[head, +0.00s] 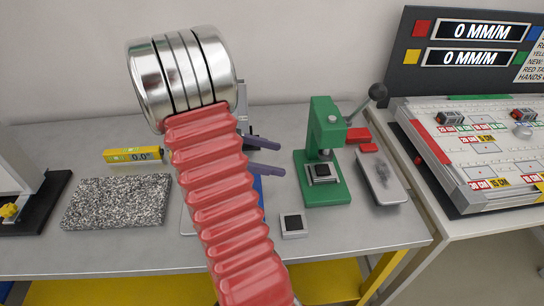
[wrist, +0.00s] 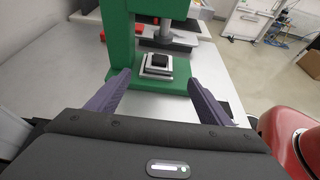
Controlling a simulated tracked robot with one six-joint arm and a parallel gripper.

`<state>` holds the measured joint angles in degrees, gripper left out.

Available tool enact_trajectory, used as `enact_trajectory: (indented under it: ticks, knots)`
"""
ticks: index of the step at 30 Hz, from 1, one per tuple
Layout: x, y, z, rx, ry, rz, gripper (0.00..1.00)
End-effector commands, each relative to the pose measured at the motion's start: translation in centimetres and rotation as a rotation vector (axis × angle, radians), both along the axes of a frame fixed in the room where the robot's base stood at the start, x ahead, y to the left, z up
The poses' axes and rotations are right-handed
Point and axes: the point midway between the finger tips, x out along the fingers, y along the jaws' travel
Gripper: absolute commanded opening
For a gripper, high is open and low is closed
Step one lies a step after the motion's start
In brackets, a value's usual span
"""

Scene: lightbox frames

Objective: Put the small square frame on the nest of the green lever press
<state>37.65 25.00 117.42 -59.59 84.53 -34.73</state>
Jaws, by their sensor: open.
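The green lever press (head: 327,186) stands right of centre in the head view and fills the upper middle of the wrist view (wrist: 118,45). Its nest (head: 322,174), a silver square with a dark block in the middle, sits on the press base; it also shows in the wrist view (wrist: 159,70). A small square frame (head: 293,231), pale with a dark centre, lies flat on the table in front of the press. My gripper (head: 282,159) is open and empty, left of the press; in the wrist view its fingers (wrist: 158,78) point toward the nest.
A grey tray (head: 385,182) lies right of the press, near red pieces. A speckled granite block (head: 117,202) and a yellow level (head: 138,155) lie at left. A panelled board (head: 480,150) stands on the right-hand table. My arm hides part of a blue item (head: 258,186).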

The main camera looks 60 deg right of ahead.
Motion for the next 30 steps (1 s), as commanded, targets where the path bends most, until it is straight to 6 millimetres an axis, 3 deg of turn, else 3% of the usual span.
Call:
enact_trajectory:
  ticks: [11,16,30]
  knots:
    - [0.1,0.1,0.1,-0.002,-0.006,0.000,0.73]
    - [0.8,1.5,0.7,-0.013,-0.072,-0.002,0.73]
    - [5.4,11.8,3.4,-0.033,-0.537,-0.039,0.73]
